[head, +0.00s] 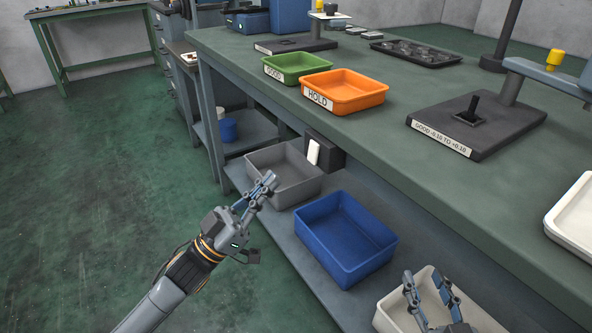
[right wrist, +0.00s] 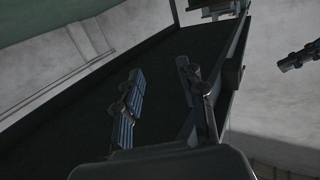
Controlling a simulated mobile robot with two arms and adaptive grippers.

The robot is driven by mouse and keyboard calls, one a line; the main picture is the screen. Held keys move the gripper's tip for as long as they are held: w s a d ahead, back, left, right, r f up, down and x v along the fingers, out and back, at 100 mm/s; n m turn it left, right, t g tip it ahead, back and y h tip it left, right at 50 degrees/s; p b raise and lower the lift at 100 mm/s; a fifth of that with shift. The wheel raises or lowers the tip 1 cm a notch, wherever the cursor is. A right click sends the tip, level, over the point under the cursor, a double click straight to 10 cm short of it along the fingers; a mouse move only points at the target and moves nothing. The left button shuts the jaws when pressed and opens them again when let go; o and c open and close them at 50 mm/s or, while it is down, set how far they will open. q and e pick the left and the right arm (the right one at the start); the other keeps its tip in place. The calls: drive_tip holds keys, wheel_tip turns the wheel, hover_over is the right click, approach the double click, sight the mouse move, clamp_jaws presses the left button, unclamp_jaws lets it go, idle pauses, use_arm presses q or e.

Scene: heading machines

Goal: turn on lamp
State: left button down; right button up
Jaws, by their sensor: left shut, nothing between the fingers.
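A dark box with a white rocker-like paddle (head: 314,151) is fixed under the front edge of the green bench (head: 400,165); it looks like a switch. No lamp head is clearly recognisable in either view. My left gripper (head: 269,185) is shut and empty, in front of the bench, below and left of the paddle and apart from it in the picture. My right gripper (head: 428,289) is open and empty in front of the bench at the lower right. Its spread fingers also show in the right wrist view (right wrist: 163,100).
On the bench stand a green tray (head: 296,67), an orange tray (head: 345,91) and a dark gauge base (head: 490,128). The lower shelf holds a grey bin (head: 262,163), a blue bin (head: 362,270) and a cream bin (head: 390,316). The floor at left is clear.

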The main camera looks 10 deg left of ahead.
sight(311, 153)
use_arm(q)
drive_tip(key=w+d, duration=0.2)
drive_tip(key=w+d+r+b, duration=0.1)
drive_tip(key=w+d, duration=0.1)
drive_tip(key=shift+r, duration=0.1)
drive_tip(key=shift+w+d, duration=0.25)
use_arm(e)
wheel_tip(311, 153, up, 6)
drive_tip(key=t+y, duration=0.1)
drive_tip(key=t, duration=0.2)
drive_tip(key=shift+s+a+t, duration=0.15)
drive_tip(key=shift+a+t, duration=0.25)
